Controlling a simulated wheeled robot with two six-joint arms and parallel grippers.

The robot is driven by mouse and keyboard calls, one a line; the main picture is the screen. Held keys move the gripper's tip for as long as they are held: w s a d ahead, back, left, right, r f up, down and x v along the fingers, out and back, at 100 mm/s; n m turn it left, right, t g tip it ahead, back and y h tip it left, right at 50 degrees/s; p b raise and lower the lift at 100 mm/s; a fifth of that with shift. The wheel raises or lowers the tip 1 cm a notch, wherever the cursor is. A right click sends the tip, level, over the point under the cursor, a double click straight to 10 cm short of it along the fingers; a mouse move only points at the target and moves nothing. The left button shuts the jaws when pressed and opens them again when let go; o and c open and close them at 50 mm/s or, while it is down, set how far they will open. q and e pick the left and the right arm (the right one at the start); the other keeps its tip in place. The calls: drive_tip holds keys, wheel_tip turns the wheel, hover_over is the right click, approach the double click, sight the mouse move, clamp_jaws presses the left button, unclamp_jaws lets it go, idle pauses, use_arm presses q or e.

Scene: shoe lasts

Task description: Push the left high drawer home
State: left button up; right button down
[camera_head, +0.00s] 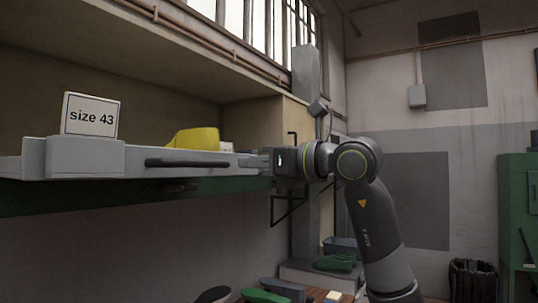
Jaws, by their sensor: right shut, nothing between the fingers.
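The high drawer at left has a pale grey front (139,171) with a long dark bar handle (188,163). It appears to stand out from the cabinet; how far is hard to judge. A yellow shoe last (195,139) shows above the front, its lower part hidden. My right gripper (250,162) is shut and empty at the right end of the drawer front, to the right of the handle. I cannot tell if the fingertips touch the front. My left gripper is not in view.
A "size 43" sign (91,115) stands on a grey block (85,159) at left. Below right, green lasts (335,263) and a blue-grey bin (340,246) sit on a low bench. A green cabinet (518,210) and black waste bin (473,281) stand far right.

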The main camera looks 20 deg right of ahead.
drive_tip(key=shift+p+x, duration=1.65)
drive_tip(key=shift+x, duration=2.55)
drive_tip(key=shift+p+x, duration=0.6)
drive_tip(key=shift+x, duration=0.25)
drive_tip(key=shift+p+x, duration=0.5)
drive_tip(key=shift+x, duration=0.85)
drive_tip(key=shift+w+a, duration=0.1)
drive_tip(key=shift+w, duration=0.05)
